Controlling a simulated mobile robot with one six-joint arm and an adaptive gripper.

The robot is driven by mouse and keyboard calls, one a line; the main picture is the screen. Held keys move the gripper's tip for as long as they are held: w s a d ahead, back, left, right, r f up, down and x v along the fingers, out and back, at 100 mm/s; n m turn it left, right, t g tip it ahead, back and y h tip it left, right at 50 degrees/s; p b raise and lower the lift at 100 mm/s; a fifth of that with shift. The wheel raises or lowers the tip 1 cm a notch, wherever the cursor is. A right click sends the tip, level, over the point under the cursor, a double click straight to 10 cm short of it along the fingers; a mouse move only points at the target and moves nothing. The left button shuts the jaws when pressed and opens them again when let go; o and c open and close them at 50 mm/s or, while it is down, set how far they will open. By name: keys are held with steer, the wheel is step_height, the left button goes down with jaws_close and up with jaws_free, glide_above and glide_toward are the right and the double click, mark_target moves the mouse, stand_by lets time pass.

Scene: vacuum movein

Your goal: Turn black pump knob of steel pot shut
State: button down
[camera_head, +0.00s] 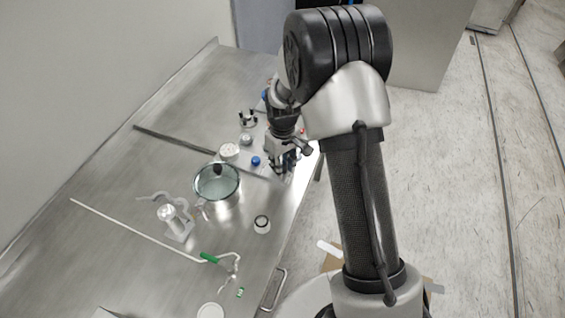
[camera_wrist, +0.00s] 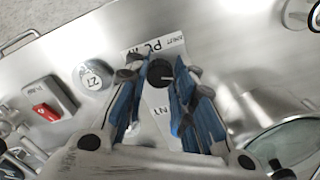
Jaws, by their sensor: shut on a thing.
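In the wrist view a round black knob (camera_wrist: 160,72) with a light line on its top sits between the blue fingertips of my gripper (camera_wrist: 158,80). The fingers are shut on the knob's sides. Paper labels lie around the knob, partly hidden by the fingers. In the head view my gripper (camera_head: 284,160) is low at the right edge of the steel table, and it hides the knob there. The steel pot (camera_head: 216,185) with a glass lid stands to the left of my gripper. Its glass lid also shows at the lower right of the wrist view (camera_wrist: 287,142).
A box with a red switch (camera_wrist: 46,112) and a round labelled metal piece (camera_wrist: 92,77) sit left of the knob. A blue cap (camera_head: 256,161) and a white round container (camera_head: 229,150) stand near my gripper.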

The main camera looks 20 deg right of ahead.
steer(key=shift+n+p, duration=0.4)
steer(key=shift+n, duration=1.7)
steer(key=c, duration=1.3)
jaws_free()
steer(key=shift+r, duration=0.1)
step_height(320, 180, up, 12)
steer(key=shift+f, duration=0.1)
